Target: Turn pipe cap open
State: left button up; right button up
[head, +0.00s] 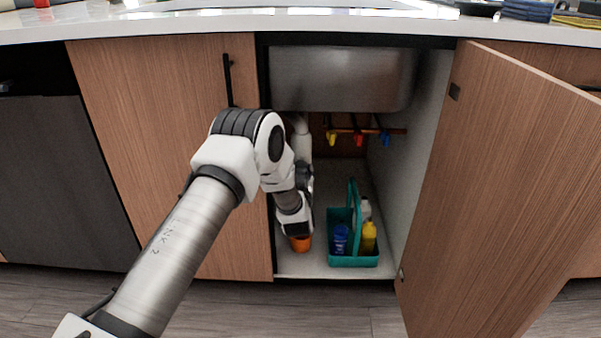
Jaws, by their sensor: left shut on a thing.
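The white drain pipe (302,135) comes down below the steel sink basin in the open cabinet. Its cap is hidden behind my left arm and gripper. My left arm reaches in from the left, and its wrist bends down inside the cabinet. My left gripper (305,176) is at the lower part of the pipe, shut on what appears to be the pipe cap. The fingertips and the contact are too small and covered to make out. My right gripper is not in view.
An orange container (300,243) stands on the cabinet floor below my wrist. A teal caddy (353,261) with bottles stands to its right. Valves with yellow, red and blue handles (358,138) hang at the back. The right door (500,180) stands open; the left door (165,150) is shut.

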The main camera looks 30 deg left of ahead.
pick_arm(q)
jog(key=shift+n, duration=0.3)
jog(key=n+p, duration=0.1)
jog(key=n, duration=1.6)
jog(key=shift+b, duration=0.35)
jog(key=o, duration=1)
jog(key=shift+o, duration=0.2)
